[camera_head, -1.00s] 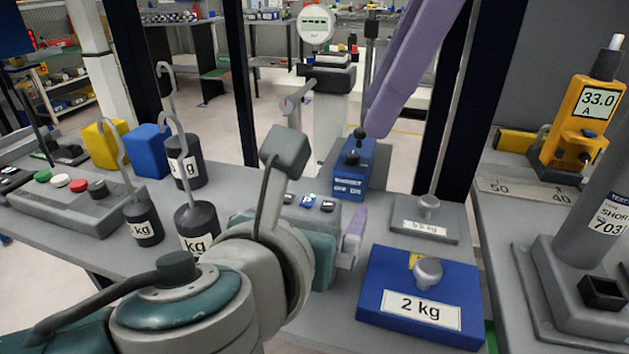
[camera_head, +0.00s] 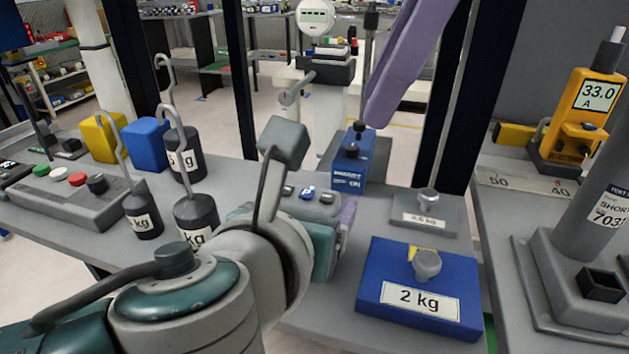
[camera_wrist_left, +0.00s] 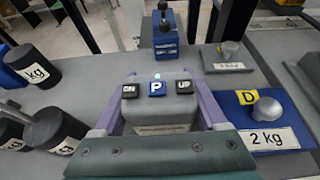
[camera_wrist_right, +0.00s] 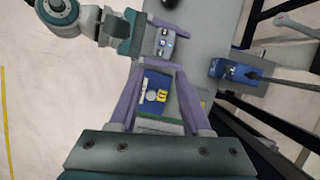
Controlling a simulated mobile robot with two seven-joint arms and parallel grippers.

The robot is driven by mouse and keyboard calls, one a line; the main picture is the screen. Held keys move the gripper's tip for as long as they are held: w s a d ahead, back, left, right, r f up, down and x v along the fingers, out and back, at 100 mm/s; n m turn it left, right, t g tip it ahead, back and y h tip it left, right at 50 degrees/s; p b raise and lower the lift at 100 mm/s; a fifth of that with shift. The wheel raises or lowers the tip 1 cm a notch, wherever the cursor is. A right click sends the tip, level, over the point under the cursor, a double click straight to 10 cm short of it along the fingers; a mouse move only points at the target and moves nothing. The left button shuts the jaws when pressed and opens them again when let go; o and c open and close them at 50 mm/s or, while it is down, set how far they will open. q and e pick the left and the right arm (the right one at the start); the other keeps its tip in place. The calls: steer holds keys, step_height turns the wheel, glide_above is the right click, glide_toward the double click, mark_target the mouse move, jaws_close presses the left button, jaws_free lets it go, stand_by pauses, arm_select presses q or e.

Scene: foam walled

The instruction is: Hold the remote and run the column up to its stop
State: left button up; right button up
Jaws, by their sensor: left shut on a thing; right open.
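The remote (camera_head: 308,195) is a grey box with three buttons on top, partly hidden by my left arm in the head view. In the left wrist view the remote (camera_wrist_left: 160,104) shows buttons DN, P and UP, with P blue and a small light behind it. My left gripper (camera_wrist_left: 158,98) is shut on the remote, one purple finger on each side. My right gripper (camera_wrist_right: 160,70) is open and empty. In the head view its purple finger (camera_head: 412,62) hangs from the top, apart from the remote. I cannot single out the column.
A blue 2 kg block (camera_head: 418,290) and a smaller grey weight plate (camera_head: 423,213) lie right of the remote. A blue device (camera_head: 347,172) stands behind it. Hooked weights (camera_head: 196,220) and a button box (camera_head: 75,195) stand left. Dark posts (camera_head: 455,110) rise behind the bench.

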jaws_close()
stand_by(1.5)
